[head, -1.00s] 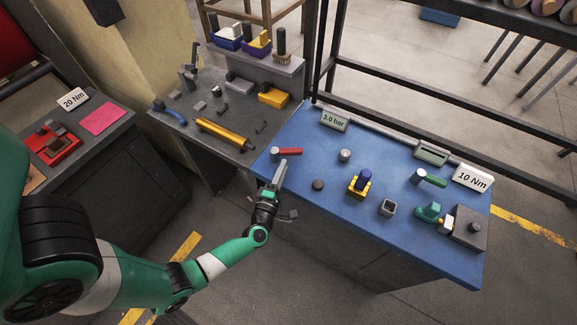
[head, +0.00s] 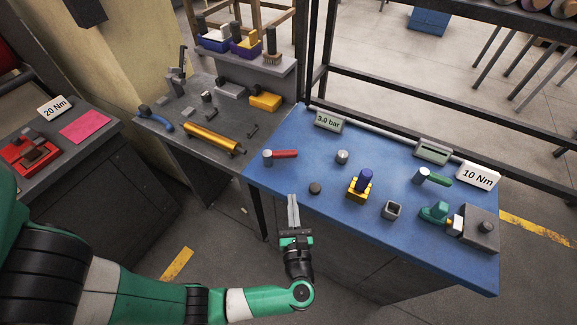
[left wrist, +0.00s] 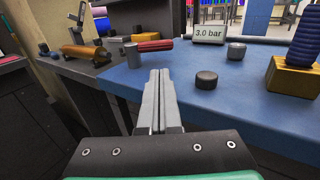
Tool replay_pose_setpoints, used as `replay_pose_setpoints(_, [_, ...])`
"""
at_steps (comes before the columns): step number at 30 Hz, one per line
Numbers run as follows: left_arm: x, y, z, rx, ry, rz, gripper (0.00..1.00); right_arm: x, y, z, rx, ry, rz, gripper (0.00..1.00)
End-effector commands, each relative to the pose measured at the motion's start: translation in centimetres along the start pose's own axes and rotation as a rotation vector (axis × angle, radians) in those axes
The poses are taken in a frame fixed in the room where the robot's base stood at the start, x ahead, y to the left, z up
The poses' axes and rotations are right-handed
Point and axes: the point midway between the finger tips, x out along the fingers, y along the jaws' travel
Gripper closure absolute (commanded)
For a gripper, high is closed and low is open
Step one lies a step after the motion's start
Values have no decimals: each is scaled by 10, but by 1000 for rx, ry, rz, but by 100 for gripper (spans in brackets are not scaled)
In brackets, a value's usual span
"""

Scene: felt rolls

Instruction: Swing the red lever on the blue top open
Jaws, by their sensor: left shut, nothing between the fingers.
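A red lever (head: 284,154) with a grey pivot cylinder (head: 267,157) is mounted near the left end of the blue top (head: 323,216). In the head view the lever points right from its pivot. It also shows in the left wrist view (left wrist: 155,45), beyond the fingertips. My left gripper (head: 293,199) is shut and empty. Its fingers point toward the blue top at its front edge, apart from the lever. The gripper also shows in the left wrist view (left wrist: 159,78). My right gripper is not in view.
A dark round knob (head: 315,188), a grey cylinder (head: 342,157) and a yellow block with a blue knob (head: 362,185) stand right of the lever. A green lever (head: 439,180) is farther right. A grey bench with a gold cylinder (head: 213,139) stands left.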

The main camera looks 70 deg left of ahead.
Motion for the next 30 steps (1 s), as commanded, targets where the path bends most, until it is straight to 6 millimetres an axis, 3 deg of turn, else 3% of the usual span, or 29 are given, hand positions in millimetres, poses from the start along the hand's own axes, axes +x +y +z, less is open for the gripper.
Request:
replay_pose_setpoints(18, [118,2,-1,2,-1,6,100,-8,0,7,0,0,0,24])
replay_pose_setpoints(24, [133,1,0,2,-1,3,100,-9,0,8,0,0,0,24])
replay_pose_setpoints(30, [134,1,0,2,-1,2,100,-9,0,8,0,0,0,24])
